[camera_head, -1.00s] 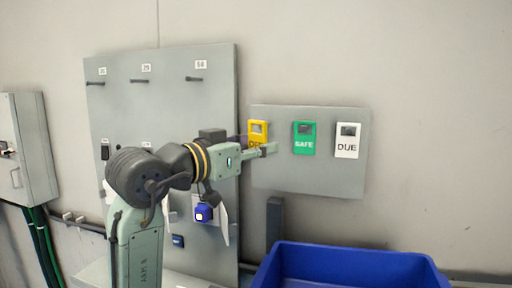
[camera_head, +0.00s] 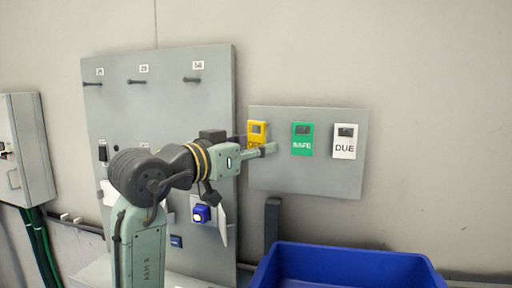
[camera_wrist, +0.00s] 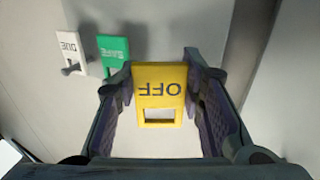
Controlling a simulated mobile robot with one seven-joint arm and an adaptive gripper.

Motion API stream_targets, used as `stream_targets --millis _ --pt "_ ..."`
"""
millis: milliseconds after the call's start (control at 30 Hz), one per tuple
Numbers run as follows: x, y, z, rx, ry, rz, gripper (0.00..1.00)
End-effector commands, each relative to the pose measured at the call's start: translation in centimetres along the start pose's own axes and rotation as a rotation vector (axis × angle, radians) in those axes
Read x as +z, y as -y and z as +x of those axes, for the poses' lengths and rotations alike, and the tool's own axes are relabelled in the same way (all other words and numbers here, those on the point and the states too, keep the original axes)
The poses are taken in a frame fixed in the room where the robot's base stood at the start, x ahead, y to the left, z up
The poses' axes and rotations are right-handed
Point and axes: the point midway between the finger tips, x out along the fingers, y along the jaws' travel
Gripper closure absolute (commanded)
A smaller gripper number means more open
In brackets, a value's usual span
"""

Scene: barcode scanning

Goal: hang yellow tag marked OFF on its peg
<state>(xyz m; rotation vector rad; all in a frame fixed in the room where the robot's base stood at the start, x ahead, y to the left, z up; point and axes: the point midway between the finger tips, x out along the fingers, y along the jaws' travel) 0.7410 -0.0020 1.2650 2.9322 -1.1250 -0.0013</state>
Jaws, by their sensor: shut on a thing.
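The yellow tag marked OFF (camera_head: 257,129) is at the left end of the small grey tag board (camera_head: 310,178). My gripper (camera_wrist: 158,88) is shut on it, with a finger at each side edge. In the wrist view the tag (camera_wrist: 160,78) appears upside down, its rectangular slot toward me. In the head view my gripper (camera_head: 266,150) covers the tag's lower part. Its peg is not visible, and I cannot tell whether the slot is around it.
A green SAFE tag (camera_head: 302,139) and a white DUE tag (camera_head: 345,141) hang to the right on the same board. A larger grey panel (camera_head: 165,95) with several pegs is at the left. A blue bin (camera_head: 350,262) stands below the board.

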Motion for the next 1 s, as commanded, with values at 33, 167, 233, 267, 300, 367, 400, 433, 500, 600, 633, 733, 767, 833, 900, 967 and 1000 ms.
stream_targets --millis 33,167,233,267,300,367,400,433,500,600,633,733,767,833,900,967,1000 --pt "-0.1 0.0 0.0 0.001 0.0 0.0 0.94" --pt "0.0 0.0 0.0 0.0 0.0 0.0 0.94" --pt "0.0 0.0 0.0 0.0 0.0 0.0 0.94" --pt "0.0 0.0 0.0 0.0 0.0 0.0 0.94" --pt "0.0 0.0 0.0 0.0 0.0 0.0 0.94" --pt "0.0 0.0 0.0 0.0 0.0 0.0 0.94" --pt "0.0 0.0 0.1 0.0 0.0 0.0 0.94" --pt "0.0 0.0 0.1 0.001 0.0 0.0 0.94" --pt "-0.1 0.1 0.2 0.001 0.0 0.0 0.94" --pt "-0.1 0.2 0.4 0.001 0.0 -0.001 0.94" --pt "-0.1 0.2 0.5 0.001 0.0 -0.001 0.94" --pt "-0.1 0.3 0.8 0.002 -0.001 -0.001 0.94" --pt "-0.1 0.3 0.8 0.002 -0.001 -0.001 0.94" --pt "-0.1 0.4 1.0 0.002 -0.001 -0.001 0.94" --pt "-0.1 0.4 1.1 0.002 -0.001 -0.001 0.94" --pt "-0.1 0.5 1.3 0.002 -0.001 -0.001 0.94" --pt "-0.1 0.5 1.4 0.002 -0.001 -0.001 0.94"
